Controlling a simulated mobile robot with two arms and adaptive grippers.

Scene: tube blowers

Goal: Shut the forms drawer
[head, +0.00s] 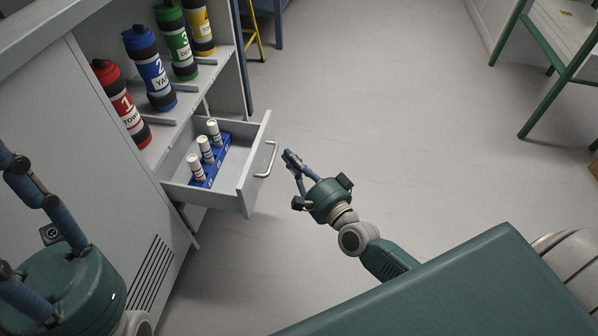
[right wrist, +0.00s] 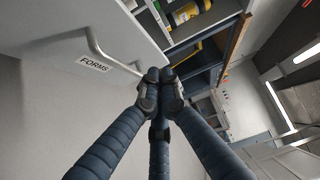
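The forms drawer (head: 243,176) is pulled out of the grey cabinet, with a metal bar handle (head: 267,160) on its front. In the right wrist view its front (right wrist: 90,40) carries a FORMS label (right wrist: 94,65). My right gripper (head: 290,157) is just to the right of the handle in the head view, with a small gap visible. In the right wrist view its fingertips (right wrist: 158,82) are together, overlapping the handle's end in the picture, with nothing seen between them. My left gripper (head: 22,215) is at the lower left, in front of the cabinet; its fingertips are cut off.
A blue rack (head: 222,150) with white-capped tubes stands in the drawer. The floor (head: 400,110) right of the drawer is clear. A green-legged table (head: 560,45) stands far right.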

